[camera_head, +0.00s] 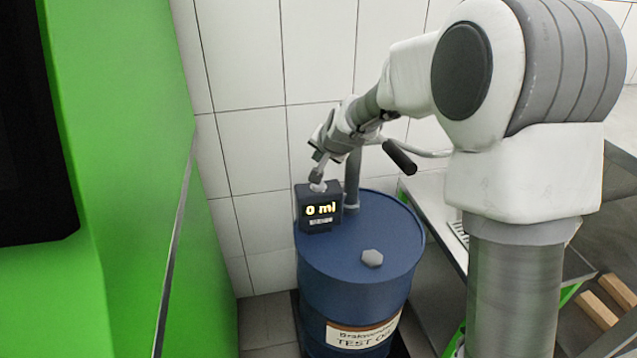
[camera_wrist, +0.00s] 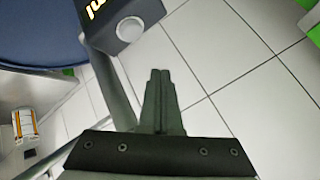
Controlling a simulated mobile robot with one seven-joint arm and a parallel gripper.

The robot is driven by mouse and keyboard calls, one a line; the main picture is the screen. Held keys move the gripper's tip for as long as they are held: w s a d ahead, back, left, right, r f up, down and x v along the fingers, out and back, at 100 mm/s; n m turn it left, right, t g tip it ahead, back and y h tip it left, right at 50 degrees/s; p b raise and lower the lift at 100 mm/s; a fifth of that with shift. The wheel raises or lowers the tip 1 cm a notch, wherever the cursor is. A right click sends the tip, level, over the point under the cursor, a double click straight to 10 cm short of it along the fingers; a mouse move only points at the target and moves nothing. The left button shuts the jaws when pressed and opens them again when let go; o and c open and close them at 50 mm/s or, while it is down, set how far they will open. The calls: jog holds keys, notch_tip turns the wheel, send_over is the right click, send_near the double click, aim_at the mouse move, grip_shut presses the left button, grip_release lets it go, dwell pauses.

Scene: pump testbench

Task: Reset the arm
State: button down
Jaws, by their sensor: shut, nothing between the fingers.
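My gripper (camera_head: 319,172) is at the end of my white and grey arm, close above the dark meter box (camera_head: 319,207) that reads "0 ml". In the head view I cannot tell whether it touches the box. In the wrist view my gripper (camera_wrist: 160,72) has its two fingers together with nothing between them, pointing over the tiled floor. The meter box (camera_wrist: 122,20) with a round white button (camera_wrist: 130,28) shows just beyond and to the left of the fingertips.
A blue barrel (camera_head: 360,270) labelled test oil stands under the box. A pipe (camera_head: 352,180) and a hose handle (camera_head: 399,156) are beside my wrist. A green cabinet (camera_head: 130,200) fills the left. A metal bench (camera_head: 435,205) is on the right, by a tiled wall (camera_head: 245,60).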

jog(key=s+d+r+n+g, duration=0.1)
jog(key=s+d+r, duration=0.15)
jog(key=s, duration=0.35)
jog(key=s+d+r+n+h, duration=0.1)
jog(key=s+d+r, duration=0.1)
jog(key=s+r, duration=0.3)
jog(key=s+d+r+n+g, duration=0.1)
jog(key=s+d+r, duration=0.1)
jog(key=s, duration=0.5)
jog(key=s+d+f+n+g+h, duration=0.1)
jog(key=s+d, duration=0.2)
jog(key=s, duration=0.7)
jog(key=s+d+f+n+h, duration=0.1)
jog(key=s+d+n, duration=0.15)
jog(key=s, duration=0.75)
notch_tip(320, 180, up, 21)
jog(key=d+p, duration=0.1)
jog(key=p, duration=1.9)
jog(key=shift+m, duration=0.45)
